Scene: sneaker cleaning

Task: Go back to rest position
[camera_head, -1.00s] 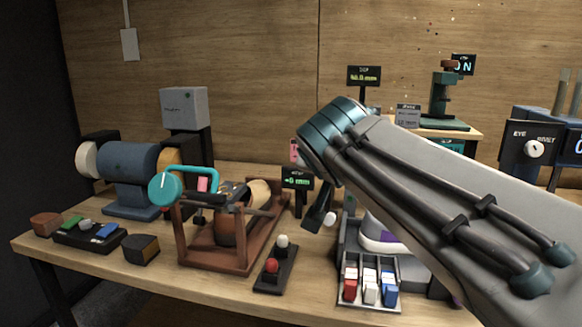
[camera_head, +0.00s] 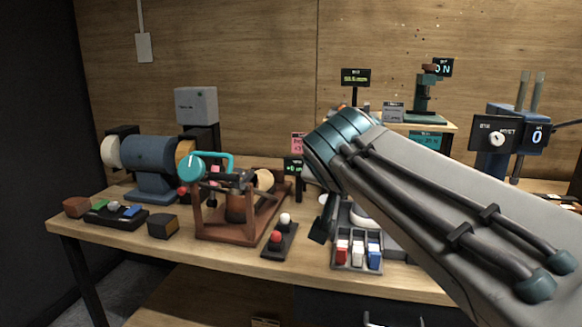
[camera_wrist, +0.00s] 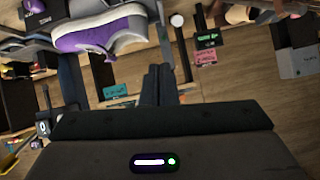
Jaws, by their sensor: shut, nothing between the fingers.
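My gripper (camera_wrist: 158,85) shows in the wrist view as two dark fingers held together, with nothing between them. In the head view my grey arm covers the right part of the bench, and I cannot make out the fingers there. A purple and white sneaker (camera_wrist: 105,36) shows at the upper left of the wrist view, apart from the fingers. In the head view it is mostly hidden behind my arm.
The wooden workbench (camera_head: 120,234) holds a blue grinder (camera_head: 150,165), a brown frame machine with a teal handle (camera_head: 228,236), a two-button panel (camera_head: 279,240) and a tray of red, white and blue switches (camera_head: 357,265). A wooden wall stands behind.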

